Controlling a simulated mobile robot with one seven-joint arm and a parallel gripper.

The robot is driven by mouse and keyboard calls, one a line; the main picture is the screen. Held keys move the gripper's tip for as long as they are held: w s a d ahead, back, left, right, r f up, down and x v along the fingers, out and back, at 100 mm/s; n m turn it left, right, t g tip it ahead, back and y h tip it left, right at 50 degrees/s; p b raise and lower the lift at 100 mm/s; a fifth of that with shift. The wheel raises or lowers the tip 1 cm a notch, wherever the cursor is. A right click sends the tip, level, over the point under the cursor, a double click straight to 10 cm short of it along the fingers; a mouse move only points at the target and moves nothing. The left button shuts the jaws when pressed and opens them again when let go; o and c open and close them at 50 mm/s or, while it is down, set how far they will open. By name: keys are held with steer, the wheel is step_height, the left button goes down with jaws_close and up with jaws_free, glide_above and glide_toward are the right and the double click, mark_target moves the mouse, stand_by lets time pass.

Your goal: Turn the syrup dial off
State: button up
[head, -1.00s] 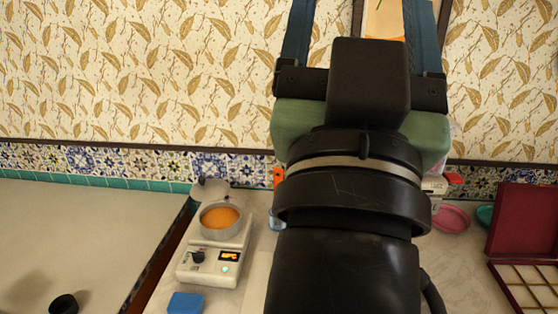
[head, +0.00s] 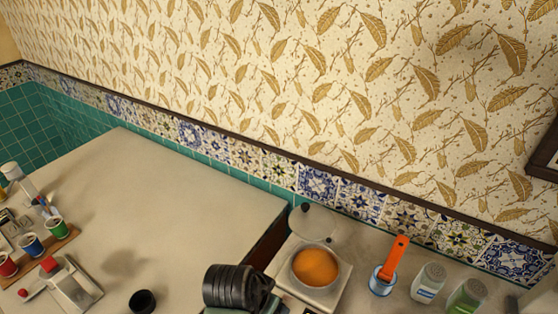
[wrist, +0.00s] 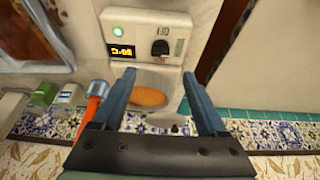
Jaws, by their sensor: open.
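The syrup warmer (head: 338,292) is a white device with a round pan of orange syrup (head: 315,267). Its front panel is hidden in the head view by my wrist and the picture edge. In the wrist view the panel (wrist: 140,22) appears upside down, with a lit green light, a lit orange display (wrist: 121,50) and the black syrup dial (wrist: 160,47). My gripper (wrist: 159,72) is open with nothing between its fingers. In that view the dial lies just beyond the fingertips, between their lines; no contact is visible.
An orange-handled tool in a glass (head: 382,280) and two lidded jars (head: 428,282) stand right of the warmer. A small black cup (head: 142,301) is on the left counter (head: 190,220). A tiled wall runs behind.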

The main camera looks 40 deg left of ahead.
steer(key=x, duration=0.9)
steer(key=shift+w+a+f, duration=0.1)
steer(key=shift+w+f, duration=0.2)
steer(key=shift+p, duration=0.3)
jaws_close()
